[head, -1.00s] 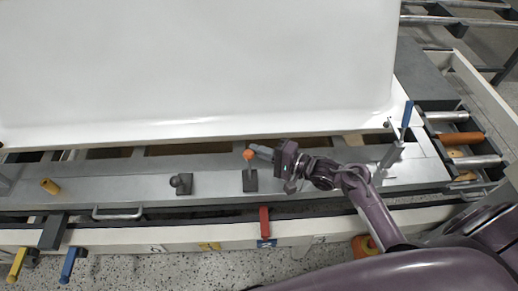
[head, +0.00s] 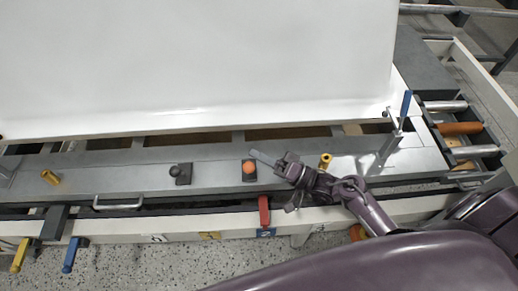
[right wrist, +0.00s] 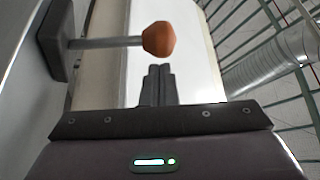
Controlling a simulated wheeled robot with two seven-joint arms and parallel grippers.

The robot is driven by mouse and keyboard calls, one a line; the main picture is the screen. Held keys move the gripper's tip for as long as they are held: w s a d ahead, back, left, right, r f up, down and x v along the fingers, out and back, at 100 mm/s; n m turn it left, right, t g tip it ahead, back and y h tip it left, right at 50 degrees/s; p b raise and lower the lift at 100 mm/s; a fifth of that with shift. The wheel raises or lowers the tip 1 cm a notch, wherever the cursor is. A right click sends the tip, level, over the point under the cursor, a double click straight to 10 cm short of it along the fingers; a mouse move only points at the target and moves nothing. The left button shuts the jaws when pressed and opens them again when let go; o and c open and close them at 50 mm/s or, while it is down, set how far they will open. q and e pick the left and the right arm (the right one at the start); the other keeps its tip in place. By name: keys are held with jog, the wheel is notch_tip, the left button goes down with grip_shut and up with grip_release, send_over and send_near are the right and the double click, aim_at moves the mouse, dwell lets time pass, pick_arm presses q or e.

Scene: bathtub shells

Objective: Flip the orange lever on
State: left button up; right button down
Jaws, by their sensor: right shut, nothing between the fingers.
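The orange lever has a round orange knob (head: 249,168) on a rod. In the head view the knob shows in front of its dark base plate (head: 250,179) on the grey panel. In the right wrist view the orange knob (right wrist: 158,39) sits at the end of a grey rod that sticks out from the dark plate (right wrist: 54,38). My right gripper (head: 256,157) is shut and empty, its fingertips beside the knob in the head view. In the right wrist view its shut fingers (right wrist: 157,82) lie just below the knob; I cannot tell if they touch it. My left gripper is out of view.
A black knob (head: 181,173) and a yellow lever (head: 50,177) are to the left on the panel. Another yellow lever (head: 325,160) and a blue-handled lever (head: 405,104) are to the right. A red handle (head: 264,210) is below. The white tub shell (head: 200,60) stands behind.

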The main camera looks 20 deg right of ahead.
jog(key=shift+s+n, duration=0.2)
jog(key=shift+n, duration=0.1)
jog(key=shift+s+a, duration=0.1)
jog(key=shift+s, duration=0.05)
jog(key=shift+s+a+f, duration=0.1)
jog(key=shift+s, duration=0.25)
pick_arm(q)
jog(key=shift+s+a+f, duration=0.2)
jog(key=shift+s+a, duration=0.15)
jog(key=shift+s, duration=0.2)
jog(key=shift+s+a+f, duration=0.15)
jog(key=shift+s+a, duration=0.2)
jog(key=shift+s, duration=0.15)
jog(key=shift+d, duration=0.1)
